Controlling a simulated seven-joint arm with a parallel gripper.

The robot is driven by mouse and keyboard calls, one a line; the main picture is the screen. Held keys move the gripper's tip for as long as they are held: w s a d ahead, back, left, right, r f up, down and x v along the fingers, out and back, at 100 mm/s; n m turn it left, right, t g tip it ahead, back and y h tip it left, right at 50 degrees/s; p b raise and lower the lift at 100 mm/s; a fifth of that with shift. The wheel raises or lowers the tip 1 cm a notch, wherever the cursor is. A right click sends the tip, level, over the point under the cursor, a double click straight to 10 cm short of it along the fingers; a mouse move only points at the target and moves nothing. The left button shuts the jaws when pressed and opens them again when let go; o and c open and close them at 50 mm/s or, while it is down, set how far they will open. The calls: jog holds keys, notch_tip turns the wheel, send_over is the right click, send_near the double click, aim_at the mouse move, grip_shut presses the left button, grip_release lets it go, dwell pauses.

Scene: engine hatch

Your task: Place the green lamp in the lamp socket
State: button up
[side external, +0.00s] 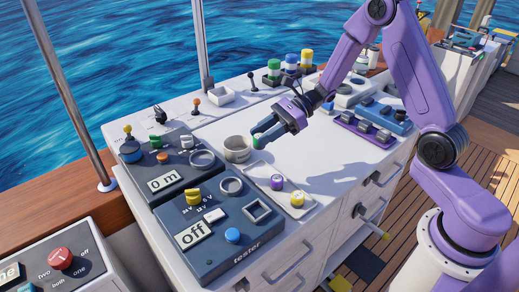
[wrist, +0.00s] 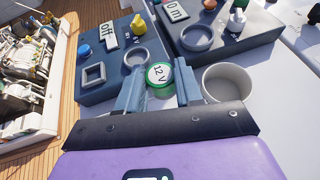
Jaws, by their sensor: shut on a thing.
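The green lamp (side external: 257,142) is held between the fingers of my gripper (side external: 266,134), just right of the beige cup. In the wrist view the lamp (wrist: 159,73) shows a white round top marked "12 V" with a green rim, between the two fingertips (wrist: 160,88). My gripper is shut on it. The dark tester box has a round ring socket (side external: 231,186) and a square socket (side external: 257,211). The wrist view also shows the round one (wrist: 136,58), just beyond and left of the lamp. I cannot tell which is the lamp socket.
The beige cup (side external: 237,149) stands beside the gripper. A purple piece (side external: 277,182) and a yellow piece (side external: 297,199) lie on the white counter in front. The "0 m" box (side external: 165,182) has another ring (side external: 202,159). Coloured stacks (side external: 291,64) stand at the back.

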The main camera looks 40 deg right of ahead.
notch_tip(320, 180, up, 3)
send_over(237, 185)
jog(key=shift+f, duration=4)
jog(key=shift+f, duration=0.1)
jog(key=o, duration=1)
